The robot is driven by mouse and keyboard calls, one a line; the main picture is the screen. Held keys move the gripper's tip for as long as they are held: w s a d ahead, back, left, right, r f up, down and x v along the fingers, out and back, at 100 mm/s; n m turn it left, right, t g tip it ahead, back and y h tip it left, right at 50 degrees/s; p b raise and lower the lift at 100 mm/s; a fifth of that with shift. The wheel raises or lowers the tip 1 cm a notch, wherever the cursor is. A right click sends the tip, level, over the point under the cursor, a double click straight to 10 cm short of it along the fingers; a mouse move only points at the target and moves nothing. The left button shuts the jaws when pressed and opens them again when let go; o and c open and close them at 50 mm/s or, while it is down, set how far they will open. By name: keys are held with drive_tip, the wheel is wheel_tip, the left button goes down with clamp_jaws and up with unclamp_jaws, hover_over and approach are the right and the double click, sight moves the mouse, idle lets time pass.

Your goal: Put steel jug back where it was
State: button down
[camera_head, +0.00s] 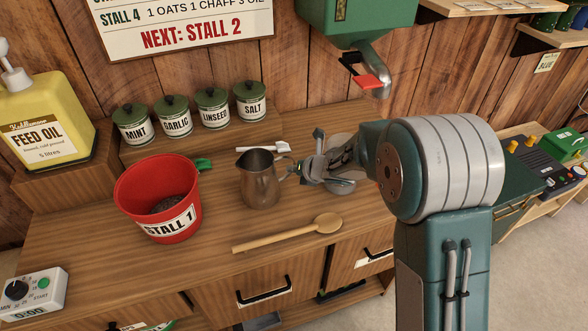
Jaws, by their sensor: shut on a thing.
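The steel jug (259,180) stands upright in the middle of the wooden counter (100,270), right of the red bucket. It seems to rest on the counter top. My gripper (299,168) reaches in from the right and is shut on the jug's right side, where its handle would be. The fingers and my arm hide the exact grip.
A red bucket (135,192) labelled STALL 1 with dark contents stands left of the jug. A wooden spoon (290,234) lies in front. Labelled tins stand behind on a raised shelf. A green dispenser (345,20) with a metal spout hangs above. A timer (32,293) sits front left.

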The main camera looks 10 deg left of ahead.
drive_tip(key=c, duration=0.8)
unclamp_jaws()
drive_tip(key=shift+d, duration=0.3)
drive_tip(key=v, duration=1.1)
drive_tip(key=shift+s+d+r, duration=0.15)
drive_tip(key=shift+s+r, duration=0.05)
drive_tip(key=shift+r, duration=0.15)
